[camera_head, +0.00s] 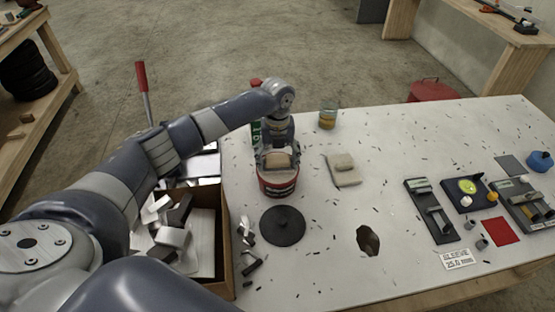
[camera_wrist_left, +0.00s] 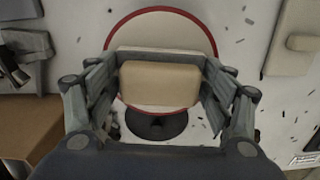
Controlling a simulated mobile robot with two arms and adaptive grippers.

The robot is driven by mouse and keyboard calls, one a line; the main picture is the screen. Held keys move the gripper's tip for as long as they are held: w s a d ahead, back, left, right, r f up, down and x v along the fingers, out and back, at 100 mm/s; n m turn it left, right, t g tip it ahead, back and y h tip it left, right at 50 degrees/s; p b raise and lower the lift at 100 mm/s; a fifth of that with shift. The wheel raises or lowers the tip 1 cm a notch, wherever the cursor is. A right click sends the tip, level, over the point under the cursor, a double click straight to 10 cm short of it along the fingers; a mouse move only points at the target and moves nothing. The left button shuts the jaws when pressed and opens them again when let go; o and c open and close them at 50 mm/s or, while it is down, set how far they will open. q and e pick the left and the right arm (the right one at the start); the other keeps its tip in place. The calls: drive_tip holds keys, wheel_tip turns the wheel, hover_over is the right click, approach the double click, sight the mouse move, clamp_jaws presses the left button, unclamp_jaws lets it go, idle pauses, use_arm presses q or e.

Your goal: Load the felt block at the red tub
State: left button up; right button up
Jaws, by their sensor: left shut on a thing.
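My left gripper (camera_head: 279,158) is shut on the beige felt block (camera_wrist_left: 160,83), with a finger on each side of it. The felt block also shows in the head view (camera_head: 278,161), over the red tub (camera_head: 278,188). The tub is round and open, with a dark label band. In the wrist view its red rim (camera_wrist_left: 209,33) encircles a pale cream surface beneath the block. I cannot tell whether the block touches that surface. My right gripper is in neither view.
A black disc (camera_head: 283,226) lies in front of the tub. A folded beige cloth with a small block on it (camera_head: 343,170) lies to the right. A glass jar (camera_head: 328,118) stands behind. A box of metal offcuts (camera_head: 228,252) is at the left. The table has a hole (camera_head: 368,240).

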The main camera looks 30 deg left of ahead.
sight(278, 158)
use_arm(q)
wheel_tip(278, 158, up, 7)
drive_tip(key=p, duration=0.7)
idle(0.3)
idle(0.3)
idle(0.4)
